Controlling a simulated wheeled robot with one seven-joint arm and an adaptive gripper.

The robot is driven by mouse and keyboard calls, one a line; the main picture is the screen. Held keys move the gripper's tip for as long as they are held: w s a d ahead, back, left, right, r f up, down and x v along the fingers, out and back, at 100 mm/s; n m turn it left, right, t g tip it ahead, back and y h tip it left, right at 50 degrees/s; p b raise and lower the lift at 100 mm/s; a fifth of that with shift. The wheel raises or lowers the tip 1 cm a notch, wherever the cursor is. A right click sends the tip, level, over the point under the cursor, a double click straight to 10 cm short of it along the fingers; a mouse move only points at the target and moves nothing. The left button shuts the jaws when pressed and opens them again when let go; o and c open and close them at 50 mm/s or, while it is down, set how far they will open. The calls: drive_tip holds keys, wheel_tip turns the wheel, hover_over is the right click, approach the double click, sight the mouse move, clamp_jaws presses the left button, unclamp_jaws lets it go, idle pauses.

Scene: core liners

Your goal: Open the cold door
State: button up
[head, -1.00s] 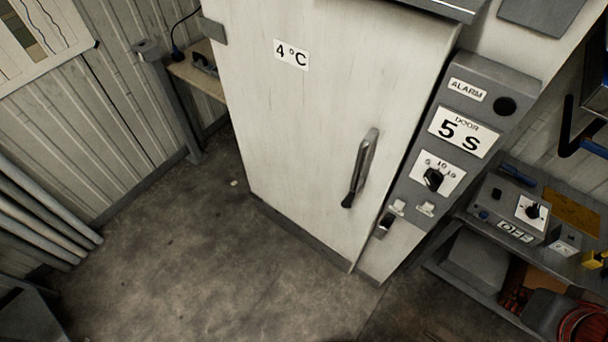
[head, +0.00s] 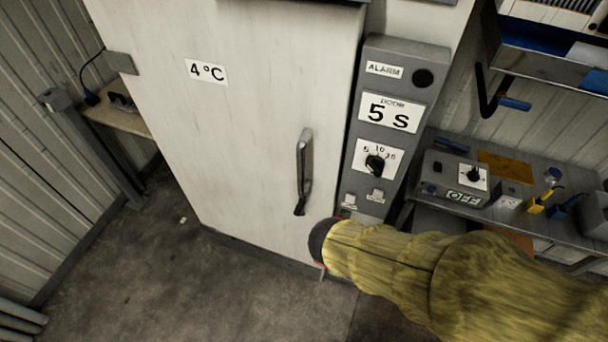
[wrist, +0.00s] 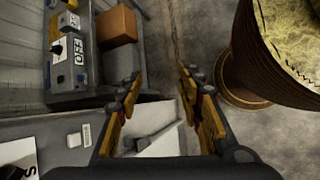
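The cold door (head: 245,110) is a pale panel marked "4 °C" and looks shut. Its upright metal handle (head: 304,172) is near the right edge. My arm in its yellow sleeve comes in from the lower right of the head view, its dark end just below and right of the handle. The fingers are mostly hidden there. In the wrist view my gripper (wrist: 160,98) has its two fingers spread apart with nothing held. A pale surface with grey parts shows low between and behind the fingers; I cannot tell whether the handle is among them.
A grey bench (head: 525,212) carries an "OFF" box (head: 455,182); the box also shows in the wrist view (wrist: 68,50). The floor (head: 190,285) before the door is clear.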

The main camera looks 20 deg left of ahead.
drive_tip(key=w+a+f+n+t+h, duration=0.1)
drive_tip(key=w+a+f+n+t, duration=0.25)
drive_tip(key=w+n, duration=0.2)
drive_tip(key=n+t+y+b, duration=0.1)
drive_tip(key=n+t+y, duration=1)
drive_tip(key=n, duration=0.6)
approach(300, 176)
drive_tip(key=w, duration=0.6)
drive_tip(key=w+a, duration=0.1)
drive_tip(key=w, duration=0.1)
drive_tip(key=w+a, duration=0.1)
drive_tip(key=w, duration=0.2)
drive_tip(key=shift+w, duration=0.1)
drive_tip(key=shift+r, duration=0.1)
drive_tip(key=shift+c, duration=0.7)
drive_tip(key=c, duration=0.8)
clamp_jaws()
